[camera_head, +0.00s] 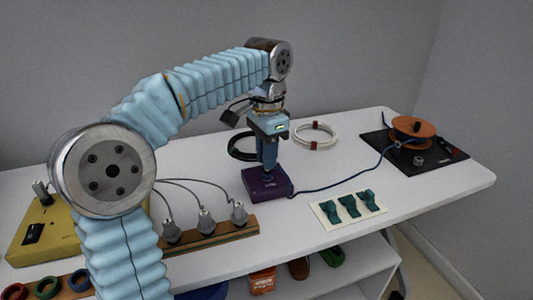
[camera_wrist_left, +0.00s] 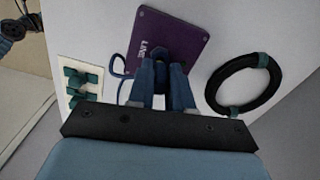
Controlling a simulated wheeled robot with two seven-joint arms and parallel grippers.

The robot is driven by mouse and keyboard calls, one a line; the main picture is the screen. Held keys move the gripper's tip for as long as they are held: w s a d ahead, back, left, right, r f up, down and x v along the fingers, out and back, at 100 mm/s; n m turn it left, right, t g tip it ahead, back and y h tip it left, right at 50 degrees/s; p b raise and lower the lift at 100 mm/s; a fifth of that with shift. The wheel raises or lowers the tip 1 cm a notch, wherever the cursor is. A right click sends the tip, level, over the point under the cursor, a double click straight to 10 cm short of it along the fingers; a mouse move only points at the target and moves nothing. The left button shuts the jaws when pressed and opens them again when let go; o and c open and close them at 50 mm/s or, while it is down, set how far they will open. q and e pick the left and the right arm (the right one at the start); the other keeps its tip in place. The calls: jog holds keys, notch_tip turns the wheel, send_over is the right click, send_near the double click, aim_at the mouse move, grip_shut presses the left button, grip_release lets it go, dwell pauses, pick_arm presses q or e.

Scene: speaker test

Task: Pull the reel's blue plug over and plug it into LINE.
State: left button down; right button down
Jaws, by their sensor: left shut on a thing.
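The purple LINE box (camera_head: 257,190) stands mid-table, and its LINE lettering shows in the wrist view (camera_wrist_left: 148,48). My left gripper (camera_head: 268,166) points straight down over the box, shut on the blue plug (camera_wrist_left: 172,56), which is mostly hidden between the fingers. The plug is at the box's top face; I cannot tell how deep it sits in the socket. A dark blue cable (camera_head: 345,184) runs from beside the box to the orange reel (camera_head: 414,126) on the right. My right gripper is not in view.
A black mat (camera_head: 385,141) lies under the reel. Three teal clips on a white card (camera_head: 347,209), a white coil (camera_head: 315,136), a black coil (camera_wrist_left: 214,88) and a wooden strip with grey plugs (camera_head: 215,236) surround the box. A yellow box (camera_head: 30,248) stands left.

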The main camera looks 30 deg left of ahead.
pick_arm(q)
jog(key=shift+f+b, duration=0.45)
jog(key=shift+f, duration=0.45)
dwell(0.6)
jog(key=c, duration=1)
grip_release()
jog(key=shift+o, duration=0.2)
jog(key=shift+r+p, duration=1.05)
jog(key=shift+r, duration=2.75)
jog(key=shift+f, duration=0.1)
